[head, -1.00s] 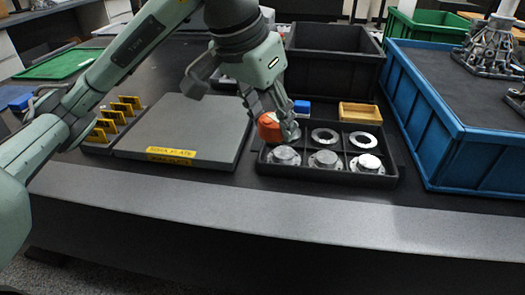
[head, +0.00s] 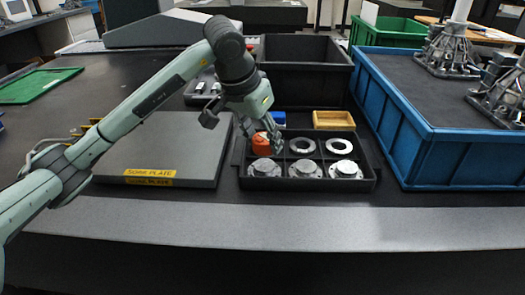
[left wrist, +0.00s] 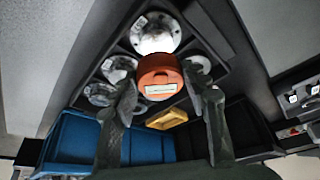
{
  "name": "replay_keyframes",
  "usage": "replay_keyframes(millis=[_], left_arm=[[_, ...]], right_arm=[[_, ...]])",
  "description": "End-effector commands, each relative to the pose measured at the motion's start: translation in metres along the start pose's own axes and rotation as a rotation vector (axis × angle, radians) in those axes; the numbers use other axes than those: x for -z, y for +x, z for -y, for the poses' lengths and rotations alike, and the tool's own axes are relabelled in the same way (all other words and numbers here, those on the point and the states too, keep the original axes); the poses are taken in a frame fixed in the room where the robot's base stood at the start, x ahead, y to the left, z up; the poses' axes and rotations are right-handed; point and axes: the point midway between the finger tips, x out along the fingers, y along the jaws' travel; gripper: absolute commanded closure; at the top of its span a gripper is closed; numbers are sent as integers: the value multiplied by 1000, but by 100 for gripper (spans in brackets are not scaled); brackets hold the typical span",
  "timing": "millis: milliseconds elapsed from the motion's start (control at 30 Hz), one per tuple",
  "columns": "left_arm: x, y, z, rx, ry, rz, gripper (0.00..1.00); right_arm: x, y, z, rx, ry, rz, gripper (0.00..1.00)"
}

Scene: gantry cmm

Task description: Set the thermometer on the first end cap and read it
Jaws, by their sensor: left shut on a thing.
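My left gripper (head: 275,138) is shut on the orange thermometer (head: 261,144), a squat round body with a pale label. It also shows between the fingers in the left wrist view (left wrist: 160,78). In the head view it appears over the back left part of the black divided tray (head: 300,185); its height above the tray is unclear. The front row holds three metal end caps: left (head: 264,167), middle (head: 305,169) and right (head: 345,170). The left one shows large and bright beside the thermometer in the left wrist view (left wrist: 155,33). The thermometer's reading is not legible. My right gripper is not in view.
Metal rings (head: 302,146) lie in the tray's back row. A yellow bin (head: 333,121) and a tall black crate (head: 310,85) stand behind. A large blue crate (head: 440,160) is close on the right. A grey soak plate (head: 150,150) lies left, under my arm. The front table strip is clear.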

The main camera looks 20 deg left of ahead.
Motion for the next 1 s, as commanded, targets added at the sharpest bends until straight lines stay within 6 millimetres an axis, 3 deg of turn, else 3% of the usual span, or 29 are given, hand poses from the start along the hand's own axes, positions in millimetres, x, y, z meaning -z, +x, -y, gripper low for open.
replay_keyframes(millis=[300, 667, 833, 867, 1000], left_arm=[[-14, 36, 0, -2, -1, 1, 85], [-15, 39, 0, 0, 0, -2, 85], [-16, 41, 0, 0, 0, -2, 85], [-16, 41, 0, -1, 0, -1, 54], [-16, 40, 0, -1, 0, -1, 36]], right_arm=[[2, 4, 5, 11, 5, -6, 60], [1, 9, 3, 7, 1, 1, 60], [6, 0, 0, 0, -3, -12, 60], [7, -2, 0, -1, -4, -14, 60], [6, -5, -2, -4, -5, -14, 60]])
